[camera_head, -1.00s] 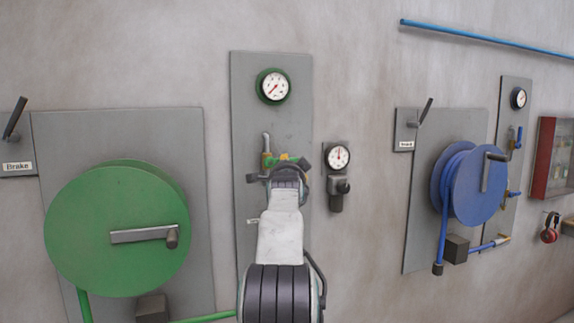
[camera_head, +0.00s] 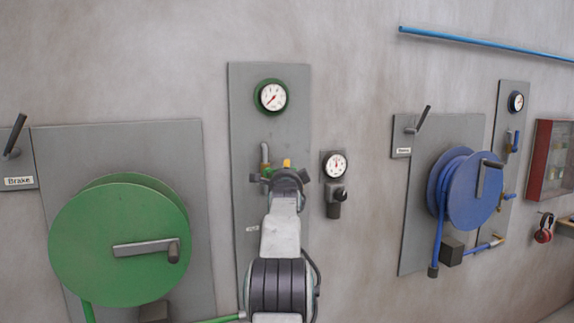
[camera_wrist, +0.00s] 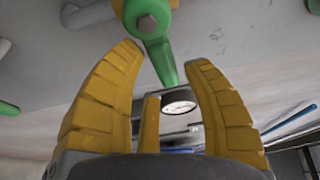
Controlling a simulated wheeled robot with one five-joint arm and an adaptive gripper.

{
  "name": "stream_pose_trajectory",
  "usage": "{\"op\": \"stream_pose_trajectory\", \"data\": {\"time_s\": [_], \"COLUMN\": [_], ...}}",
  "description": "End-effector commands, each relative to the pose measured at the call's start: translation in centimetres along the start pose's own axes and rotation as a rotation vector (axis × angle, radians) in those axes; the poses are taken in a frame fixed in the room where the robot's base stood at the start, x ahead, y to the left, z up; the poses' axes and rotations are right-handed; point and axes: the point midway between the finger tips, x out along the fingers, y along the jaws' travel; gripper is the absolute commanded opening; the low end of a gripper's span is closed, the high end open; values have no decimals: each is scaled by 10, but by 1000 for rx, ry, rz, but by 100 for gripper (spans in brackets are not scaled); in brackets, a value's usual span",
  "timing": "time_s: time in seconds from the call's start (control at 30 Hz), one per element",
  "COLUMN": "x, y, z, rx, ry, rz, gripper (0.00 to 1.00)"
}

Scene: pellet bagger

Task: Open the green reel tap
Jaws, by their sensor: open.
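The green reel tap shows close up in the wrist view as a green lever (camera_wrist: 158,52) with a hex bolt at its pivot. The lever reaches down between the two yellow fingers of my gripper (camera_wrist: 163,56), one finger on each side. The fingers are spread and a gap shows beside the lever. In the head view, my gripper (camera_head: 287,168) is in front of the tap on the grey panel, below the green-rimmed gauge (camera_head: 271,97). It hides most of the tap; only a bit of its pipe (camera_head: 265,154) shows to the left.
The green hose reel (camera_head: 110,245) with its crank is at the left. A small gauge unit (camera_head: 334,166) is close to the right of my gripper. Further right are the blue reel (camera_head: 473,190) and a red cabinet (camera_head: 551,160). The wall above the panel is clear.

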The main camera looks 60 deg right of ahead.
Motion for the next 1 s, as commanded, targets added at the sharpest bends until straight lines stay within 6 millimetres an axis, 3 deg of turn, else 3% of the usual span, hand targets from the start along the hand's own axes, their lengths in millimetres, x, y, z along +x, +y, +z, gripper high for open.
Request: {"op": "stream_pose_trajectory", "data": {"time_s": [0.33,0.93,1.0], "x": [18,22,22], "y": [-2,0,0], "z": [0,0,0], "rx": [-1,-1,-1], "ry": [0,0,0], "rz": [1,0,0], "gripper": [44,46,39]}}
